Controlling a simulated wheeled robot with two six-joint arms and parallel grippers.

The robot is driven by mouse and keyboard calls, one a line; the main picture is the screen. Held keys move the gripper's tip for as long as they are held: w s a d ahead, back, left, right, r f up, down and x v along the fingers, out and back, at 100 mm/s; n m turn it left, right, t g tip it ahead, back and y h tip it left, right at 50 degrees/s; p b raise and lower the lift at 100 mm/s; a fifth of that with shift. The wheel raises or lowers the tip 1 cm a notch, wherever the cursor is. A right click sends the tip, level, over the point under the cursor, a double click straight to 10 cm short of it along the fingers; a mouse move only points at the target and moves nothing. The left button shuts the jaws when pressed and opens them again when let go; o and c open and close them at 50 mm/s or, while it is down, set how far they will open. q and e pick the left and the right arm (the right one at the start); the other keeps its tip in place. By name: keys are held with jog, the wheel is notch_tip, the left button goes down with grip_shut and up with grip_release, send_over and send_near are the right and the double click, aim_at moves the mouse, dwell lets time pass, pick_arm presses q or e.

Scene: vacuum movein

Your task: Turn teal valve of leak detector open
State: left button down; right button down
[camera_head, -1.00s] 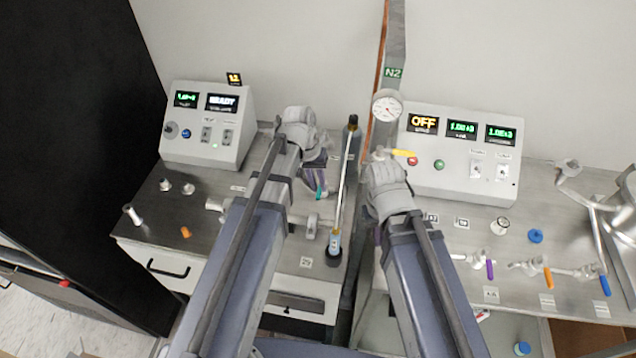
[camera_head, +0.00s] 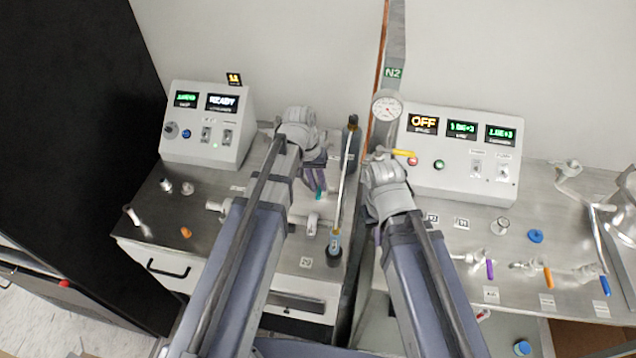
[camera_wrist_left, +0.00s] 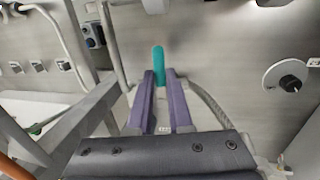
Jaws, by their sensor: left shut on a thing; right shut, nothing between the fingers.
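The teal valve handle (camera_wrist_left: 158,62) stands between the purple fingers of my left gripper (camera_wrist_left: 160,76) in the left wrist view, its rounded end beyond the fingertips. In the head view a small teal piece of it (camera_head: 320,194) shows just below my left gripper (camera_head: 316,180), over the left bench. My left gripper is shut on the handle. The valve body below it is mostly hidden by my arm. The leak detector's console (camera_head: 208,125) with lit displays, one reading READY, stands behind. My right gripper (camera_head: 376,236) is shut and empty, mostly hidden by its own arm, right of the bench gap.
A slim upright tube (camera_head: 343,190) stands close right of my left gripper. A round gauge (camera_head: 387,107) and yellow handle (camera_head: 404,153) are near my right wrist. The right bench holds a console (camera_head: 458,155) and purple (camera_head: 490,269), orange (camera_head: 548,278) and blue (camera_head: 605,285) handles.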

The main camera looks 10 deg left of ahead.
pick_arm(q)
jog(key=shift+d+n, duration=0.1)
jog(key=shift+n, duration=0.2)
jog(key=d+n, duration=0.1)
jog(key=n, duration=0.1)
jog(key=shift+d+n+t, duration=0.1)
jog(key=shift+n+t, duration=0.2)
jog(key=n, duration=0.1)
jog(key=d+n, duration=0.1)
jog(key=n, duration=0.1)
jog(key=shift+w+d+n+t, duration=0.15)
jog(key=shift+w+n+t, duration=0.05)
jog(key=shift+n+t, duration=0.1)
jog(key=n, duration=0.1)
jog(key=w+d+n, duration=0.1)
jog(key=n, duration=0.1)
jog(key=shift+t+y, duration=0.3)
jog(key=shift+y, duration=0.1)
jog(key=shift+w+d+n+y, duration=0.15)
jog(key=shift+w+d+n, duration=0.05)
jog(key=shift+n, duration=0.7)
jog(key=shift+w+d+n+y, duration=0.15)
jog(key=shift+w+d+n, duration=0.05)
jog(key=shift+n, duration=0.7)
jog(key=c, duration=0.8)
grip_release()
jog(key=shift+c, duration=0.2)
